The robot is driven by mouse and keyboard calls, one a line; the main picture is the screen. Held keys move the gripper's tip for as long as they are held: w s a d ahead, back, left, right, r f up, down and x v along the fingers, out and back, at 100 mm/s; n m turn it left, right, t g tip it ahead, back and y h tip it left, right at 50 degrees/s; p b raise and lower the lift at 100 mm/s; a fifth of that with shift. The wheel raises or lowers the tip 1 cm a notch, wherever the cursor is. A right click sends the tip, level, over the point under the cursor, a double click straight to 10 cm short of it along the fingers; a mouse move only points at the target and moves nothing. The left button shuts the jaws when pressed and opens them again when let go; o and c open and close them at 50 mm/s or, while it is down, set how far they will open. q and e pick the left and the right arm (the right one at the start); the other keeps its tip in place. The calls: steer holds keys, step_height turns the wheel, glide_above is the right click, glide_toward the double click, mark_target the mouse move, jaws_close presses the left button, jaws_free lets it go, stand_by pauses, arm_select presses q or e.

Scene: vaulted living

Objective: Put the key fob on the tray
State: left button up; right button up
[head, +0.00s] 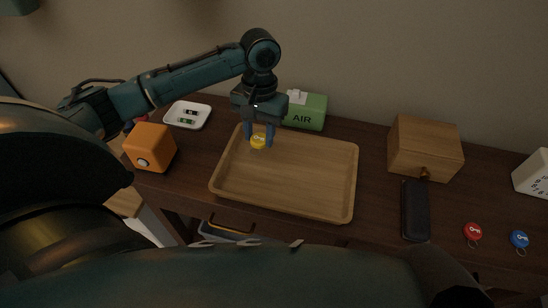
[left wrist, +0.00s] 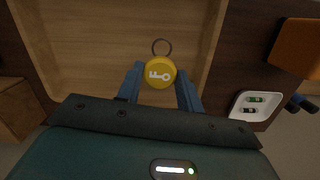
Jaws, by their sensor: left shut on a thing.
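A round yellow key fob (head: 258,141) with a white key mark is held between the blue fingers of my left gripper (head: 259,137). It also shows in the left wrist view (left wrist: 160,73), with its metal ring beyond it. The gripper points down over the far left part of the wooden tray (head: 300,180). The tray is rectangular with a low rim and looks empty; it also shows in the left wrist view (left wrist: 100,40). I cannot tell whether the fob touches the tray floor. My right gripper is not in view.
An orange box (head: 150,147) and a white dish (head: 188,115) stand left of the tray. A green AIR box (head: 305,111) is behind it. A wooden box (head: 425,147), a dark case (head: 415,210), a red fob (head: 473,232) and a blue fob (head: 519,239) are to the right.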

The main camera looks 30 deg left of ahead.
mark_target(255, 136)
arm_select(q)
steer(key=f, duration=0.2)
steer(key=a+f, duration=0.1)
steer(key=f, duration=0.1)
steer(key=shift+s+f, duration=0.2)
step_height(255, 136, down, 5)
steer(key=shift+f+b, duration=0.2)
steer(key=shift+b, duration=0.1)
steer(key=o, duration=1)
steer(key=shift+f, duration=0.1)
steer(key=shift+c, duration=0.2)
steer(key=r, duration=0.4)
steer(key=w+r, duration=0.1)
steer(key=r, duration=0.7)
steer(key=shift+w+r+p, duration=0.15)
steer(key=shift+w+p, duration=0.1)
steer(key=shift+p, duration=0.05)
